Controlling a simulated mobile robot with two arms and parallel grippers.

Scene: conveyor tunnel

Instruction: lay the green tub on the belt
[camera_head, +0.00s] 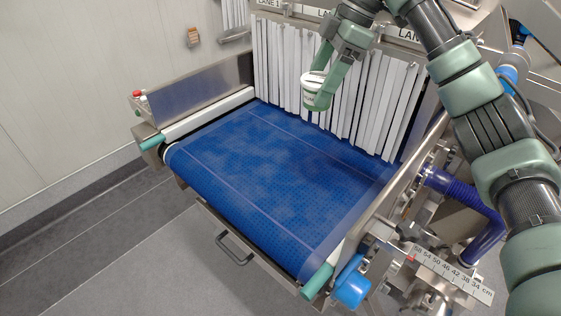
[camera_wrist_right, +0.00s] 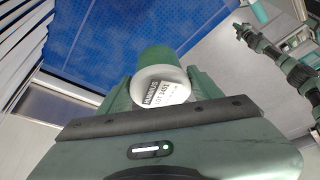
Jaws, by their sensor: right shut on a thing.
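The green tub (camera_head: 318,99) has a white lid and a green lower part. It is held above the far part of the blue belt (camera_head: 270,165), in front of the white strip curtain. My right gripper (camera_head: 324,88) is shut on the tub. The right wrist view shows the tub (camera_wrist_right: 155,60) between the fingers, with a printed label on its white top, and the blue belt beyond it. The belt's visible surface is empty. My left gripper is not in view.
The white strip curtain (camera_head: 290,75) hangs across the belt's far end. Metal side rails (camera_head: 205,85) border the belt. A blue hose (camera_head: 465,190) and a ruler scale (camera_head: 450,270) are at the right. A drawer handle (camera_head: 232,250) sticks out at the front.

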